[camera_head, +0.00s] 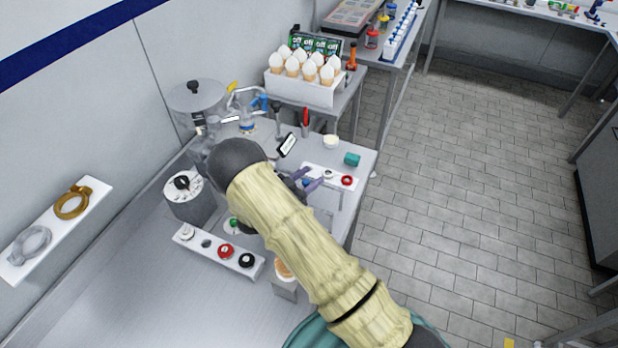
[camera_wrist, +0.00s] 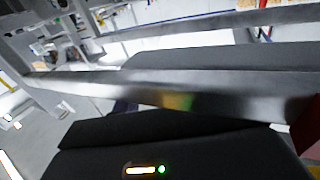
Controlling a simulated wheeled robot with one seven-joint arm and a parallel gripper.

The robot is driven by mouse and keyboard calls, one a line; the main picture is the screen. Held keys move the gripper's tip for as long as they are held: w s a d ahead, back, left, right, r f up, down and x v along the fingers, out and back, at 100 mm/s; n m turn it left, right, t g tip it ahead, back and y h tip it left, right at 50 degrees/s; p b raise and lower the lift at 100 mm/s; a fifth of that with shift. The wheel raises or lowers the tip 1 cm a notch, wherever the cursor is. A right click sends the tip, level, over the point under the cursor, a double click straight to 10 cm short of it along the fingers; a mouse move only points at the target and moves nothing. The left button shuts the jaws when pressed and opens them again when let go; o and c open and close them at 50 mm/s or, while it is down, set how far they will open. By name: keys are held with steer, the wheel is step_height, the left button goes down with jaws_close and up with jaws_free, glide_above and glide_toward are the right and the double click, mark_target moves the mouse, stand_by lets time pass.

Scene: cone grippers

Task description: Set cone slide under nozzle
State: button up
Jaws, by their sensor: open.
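My gripper (camera_head: 303,181) is partly hidden behind my cream-sleeved arm in the head view, its purple-grey fingers open over the right part of the steel counter. Close to it is a small white panel (camera_head: 330,175) with a red round button. A grey block with a tan, cone-like top (camera_head: 284,269) stands left of my forearm near the counter's front; I cannot tell if it is the cone slide. I cannot make out the nozzle; my arm covers that area. In the wrist view, a blurred metal bar (camera_wrist: 170,90) crosses close in front of the camera. I see nothing held.
A white rack of cones (camera_head: 303,85) stands on the back table. A white button strip (camera_head: 218,250) lies in front. A teal block (camera_head: 352,159) sits by the right edge; open floor lies beyond.

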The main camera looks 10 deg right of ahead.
steer(key=b+v, duration=0.4)
steer(key=v, duration=0.7)
steer(key=shift+s+a, duration=0.2)
steer(key=shift+a, duration=0.15)
